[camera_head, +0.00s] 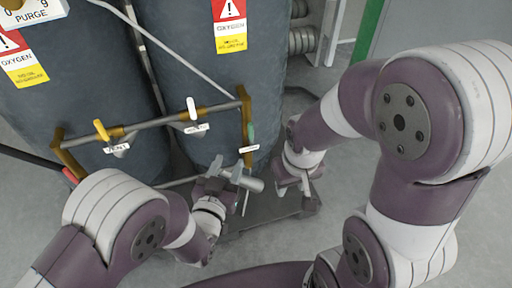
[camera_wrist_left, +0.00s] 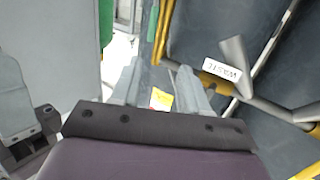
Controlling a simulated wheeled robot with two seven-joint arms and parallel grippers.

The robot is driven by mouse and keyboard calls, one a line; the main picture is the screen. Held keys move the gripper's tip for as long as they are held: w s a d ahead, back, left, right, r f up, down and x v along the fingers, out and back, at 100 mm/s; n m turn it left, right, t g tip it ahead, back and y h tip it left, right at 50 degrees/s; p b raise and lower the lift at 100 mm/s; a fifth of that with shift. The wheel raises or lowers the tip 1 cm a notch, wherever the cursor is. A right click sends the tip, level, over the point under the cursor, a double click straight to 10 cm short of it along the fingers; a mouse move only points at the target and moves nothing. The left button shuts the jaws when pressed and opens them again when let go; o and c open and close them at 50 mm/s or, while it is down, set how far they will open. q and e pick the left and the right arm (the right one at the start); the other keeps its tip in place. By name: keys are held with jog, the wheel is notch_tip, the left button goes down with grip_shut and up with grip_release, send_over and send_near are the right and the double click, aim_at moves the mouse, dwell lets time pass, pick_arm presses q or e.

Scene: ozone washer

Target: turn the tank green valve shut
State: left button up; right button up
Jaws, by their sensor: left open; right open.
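The green valve handle (camera_head: 250,133) is a small upright lever at the right end of the pipe frame, in front of the right tank (camera_head: 215,85). A white label (camera_head: 249,148) sits just below it. My left gripper (camera_head: 234,172) is open just below and slightly left of the green handle, apart from it. In the left wrist view its two fingers (camera_wrist_left: 160,82) are spread with nothing held; I cannot make out the green handle for certain there. My right gripper (camera_head: 296,190) is open and empty, low to the right of the tank.
A yellow handle (camera_head: 101,130) and a white handle (camera_head: 192,109) stand on the horizontal pipe (camera_head: 150,123). A red handle (camera_head: 70,175) is partly hidden at left. A green post (camera_head: 369,28) stands behind. Grey floor (camera_head: 265,248) is open in front.

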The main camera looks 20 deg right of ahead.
aim_at(250, 130)
pick_arm(q)
jog(key=shift+h, duration=0.6)
jog(key=b+x, duration=0.1)
jog(key=x, duration=0.3)
jog(key=b+x, duration=0.2)
jog(key=x, duration=0.2)
jog(key=f+b+x, duration=0.1)
jog(key=b+x, duration=0.1)
jog(key=x, duration=0.2)
jog(key=shift+s+d+f, duration=0.1)
jog(key=shift+s+d, duration=0.15)
jog(key=shift+d, duration=0.2)
jog(key=shift+w+d, duration=0.15)
jog(key=shift+w, duration=0.05)
pick_arm(e)
notch_tip(250, 130, down, 7)
jog(key=shift+w+d+r, duration=0.15)
jog(key=shift+w+d, duration=0.05)
jog(key=shift+w, duration=0.15)
pick_arm(q)
jog(key=shift+c, duration=0.3)
grip_shut()
